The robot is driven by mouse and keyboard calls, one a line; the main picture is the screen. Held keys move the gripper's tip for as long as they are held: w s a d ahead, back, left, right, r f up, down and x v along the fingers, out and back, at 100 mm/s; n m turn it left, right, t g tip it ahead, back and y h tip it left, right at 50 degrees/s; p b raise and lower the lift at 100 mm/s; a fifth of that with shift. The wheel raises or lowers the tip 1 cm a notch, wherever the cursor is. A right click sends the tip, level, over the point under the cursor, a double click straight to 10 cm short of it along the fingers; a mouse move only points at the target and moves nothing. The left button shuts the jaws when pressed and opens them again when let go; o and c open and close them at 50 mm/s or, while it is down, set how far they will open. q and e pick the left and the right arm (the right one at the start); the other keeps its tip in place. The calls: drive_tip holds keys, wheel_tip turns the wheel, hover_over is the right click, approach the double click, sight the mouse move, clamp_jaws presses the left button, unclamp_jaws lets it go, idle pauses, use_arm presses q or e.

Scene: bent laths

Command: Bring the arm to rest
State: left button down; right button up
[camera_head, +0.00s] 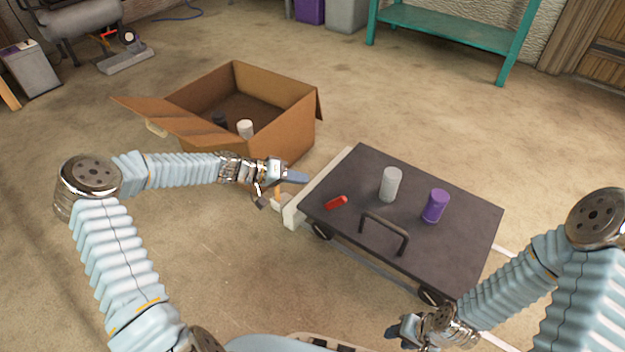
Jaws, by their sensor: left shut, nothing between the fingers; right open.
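My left arm reaches in from the left. My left gripper (296,177) is shut and empty, held between the cardboard box and the near left edge of the dark cart. My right arm comes in from the lower right. My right gripper (398,330) is open, low at the bottom of the view, in front of the cart's near edge. Its fingers are small and partly unclear here.
An open cardboard box (290,125) holds a white object (245,128) and a dark one (219,119). Floor is clear beyond the cart.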

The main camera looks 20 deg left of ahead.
use_arm(q)
drive_tip(key=shift+s+a+r, duration=0.2)
drive_tip(key=shift+s+a, duration=0.05)
drive_tip(key=shift+a, duration=0.1)
drive_tip(key=shift+d, duration=0.1)
drive_tip(key=s+d+f+g+y+p, duration=0.35)
drive_tip(key=s+d+f+p, duration=0.3)
drive_tip(key=s+d, duration=0.55)
drive_tip(key=s+n+g+y+p, duration=0.1)
drive_tip(key=s+g+y+p, duration=0.1)
drive_tip(key=s, duration=1.4)
drive_tip(key=shift+f+y+p, duration=0.45)
drive_tip(key=shift+p, duration=0.75)
drive_tip(key=shift+s+a, duration=0.1)
